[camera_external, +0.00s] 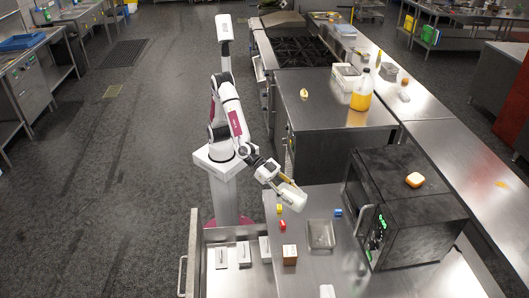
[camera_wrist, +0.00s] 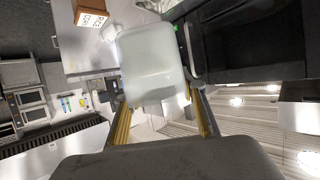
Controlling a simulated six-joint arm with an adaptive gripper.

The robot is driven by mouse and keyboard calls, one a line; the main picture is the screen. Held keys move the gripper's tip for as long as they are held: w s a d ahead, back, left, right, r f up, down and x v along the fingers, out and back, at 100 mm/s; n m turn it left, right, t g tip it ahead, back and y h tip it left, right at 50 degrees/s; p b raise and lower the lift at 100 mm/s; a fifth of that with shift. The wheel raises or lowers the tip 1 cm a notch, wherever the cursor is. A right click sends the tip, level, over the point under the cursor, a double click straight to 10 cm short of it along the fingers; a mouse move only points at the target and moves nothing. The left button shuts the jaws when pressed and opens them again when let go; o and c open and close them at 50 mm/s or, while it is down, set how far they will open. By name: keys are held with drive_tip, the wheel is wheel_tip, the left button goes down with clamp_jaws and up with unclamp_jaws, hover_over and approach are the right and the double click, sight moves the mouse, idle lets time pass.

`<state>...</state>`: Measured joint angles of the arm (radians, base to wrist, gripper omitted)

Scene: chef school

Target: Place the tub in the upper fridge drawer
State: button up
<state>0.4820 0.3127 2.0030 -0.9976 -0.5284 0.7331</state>
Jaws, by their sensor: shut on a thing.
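A white tub (camera_external: 291,197) is held in my gripper (camera_external: 281,183) above the left part of the steel counter. In the wrist view the tub (camera_wrist: 150,62) is tilted and sits between the two yellow-edged fingers of my gripper (camera_wrist: 163,103). The gripper is shut on it. An open drawer (camera_external: 196,240) is at the lower left of the external view, in front of the counter, with several white boxes (camera_external: 243,253) inside. The tub is above and to the right of this drawer, apart from it. The drawer's front handle (camera_external: 182,276) shows at its left side.
A brown box (camera_external: 289,254), a metal pan (camera_external: 321,235), and small red (camera_external: 283,225), yellow (camera_external: 279,209) and blue (camera_external: 338,212) items sit on the counter. A black microwave (camera_external: 408,205) stands to the right. The floor left of the drawer is clear.

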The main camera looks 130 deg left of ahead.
drive_tip(key=s+d+f, duration=0.1)
drive_tip(key=s+d, duration=0.2)
drive_tip(key=d, duration=0.6)
hover_over(253, 280)
wheel_tip(253, 280, down, 38)
drive_tip(key=shift+s+f, duration=0.15)
drive_tip(key=shift+f, duration=0.4)
drive_tip(key=shift+f, duration=0.15)
drive_tip(key=shift+f, duration=2.75)
drive_tip(key=shift+f, duration=0.1)
drive_tip(key=shift+f, duration=2)
drive_tip(key=shift+f, duration=0.15)
